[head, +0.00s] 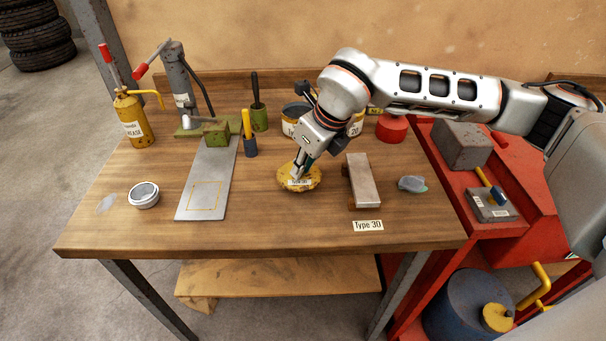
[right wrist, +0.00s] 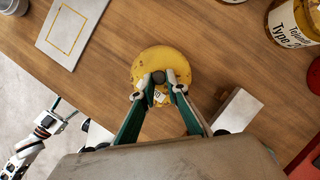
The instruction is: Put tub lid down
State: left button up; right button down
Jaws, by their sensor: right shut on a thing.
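The tub lid (head: 298,177) is a round yellow, worn disc with a small label on it. It is at the middle of the wooden workbench (head: 280,232), either on the top or just above it; I cannot tell which. My right gripper (head: 298,172) comes down on it from above and is shut on its dark central knob. In the right wrist view the lid (right wrist: 150,65) lies between and beyond the fingertips of my gripper (right wrist: 158,84). The tubs (head: 355,126) behind are partly hidden by my right arm.
A grey block (head: 362,180) lies right of the lid, with a "Type 30" label (head: 368,225) in front. A grey plate (head: 209,180) with a yellow outlined square lies left. A round tin (head: 144,195), a rag (head: 412,184) and a grease can (head: 134,120) also stand on the bench. The front middle is clear.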

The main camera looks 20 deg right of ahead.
aim_at(303, 176)
notch_tip(303, 176, down, 3)
jog(key=shift+r, duration=0.1)
jog(key=shift+f, duration=0.25)
jog(key=c, duration=2)
grip_release()
jog(key=shift+r, duration=0.45)
jog(key=v, duration=1.1)
jog(key=shift+s+r, duration=0.2)
jog(key=shift+r, duration=0.05)
jog(key=shift+d, duration=0.1)
